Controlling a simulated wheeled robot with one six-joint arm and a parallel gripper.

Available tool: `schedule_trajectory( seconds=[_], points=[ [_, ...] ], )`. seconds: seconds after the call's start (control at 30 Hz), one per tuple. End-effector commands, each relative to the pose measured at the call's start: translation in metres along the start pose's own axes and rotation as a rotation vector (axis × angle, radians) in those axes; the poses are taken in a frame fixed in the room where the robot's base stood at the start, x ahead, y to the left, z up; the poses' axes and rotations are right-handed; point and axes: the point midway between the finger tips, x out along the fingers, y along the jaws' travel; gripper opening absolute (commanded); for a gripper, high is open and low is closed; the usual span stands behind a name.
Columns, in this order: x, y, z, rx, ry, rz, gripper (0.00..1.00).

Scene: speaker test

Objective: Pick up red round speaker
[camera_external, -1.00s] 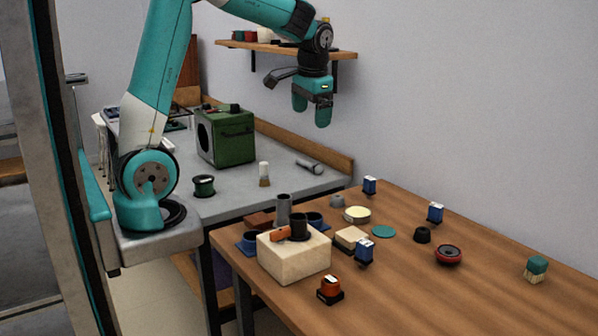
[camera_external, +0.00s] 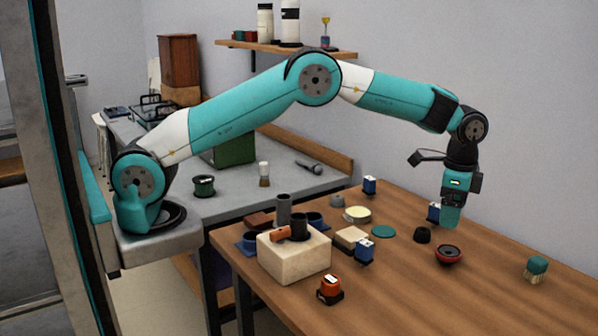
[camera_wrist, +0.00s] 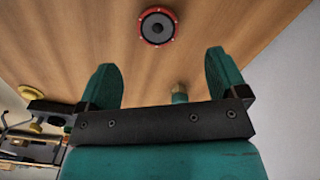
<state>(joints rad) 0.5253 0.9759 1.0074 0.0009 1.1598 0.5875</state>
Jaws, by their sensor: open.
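The red round speaker (camera_external: 449,255), with a dark cone inside a red rim, lies face up on the wooden table (camera_external: 400,300). My gripper (camera_external: 451,222) hangs above it, pointing down, with a gap between fingertips and speaker. In the wrist view the speaker (camera_wrist: 158,27) shows whole, beyond and between the two teal fingers of my gripper (camera_wrist: 160,75). The fingers are apart with nothing between them.
A green-topped brush (camera_external: 537,268) stands to the right. The table's front right is clear.

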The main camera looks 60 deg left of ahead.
Motion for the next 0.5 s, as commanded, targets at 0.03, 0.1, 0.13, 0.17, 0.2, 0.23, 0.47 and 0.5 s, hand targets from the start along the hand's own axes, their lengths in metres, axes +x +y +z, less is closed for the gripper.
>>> schedule_trajectory(
  seconds=[0.03, 0.1, 0.13, 0.17, 0.2, 0.23, 0.47, 0.5],
  points=[
    [0.012, 0.000, 0.001, -0.001, -0.003, 0.002, 0.92],
    [0.026, 0.000, 0.001, -0.001, -0.003, 0.002, 0.92],
    [0.032, 0.000, 0.001, -0.001, -0.002, 0.001, 0.92],
    [0.036, 0.000, 0.001, -0.002, -0.001, 0.001, 0.92],
    [0.041, 0.000, 0.000, -0.002, -0.001, 0.001, 0.92],
    [0.045, 0.000, 0.000, -0.002, -0.001, 0.000, 0.92],
    [0.061, 0.001, 0.000, -0.002, -0.001, 0.000, 0.92],
    [0.067, 0.003, 0.000, -0.001, -0.002, 0.001, 0.92]
  ],
)
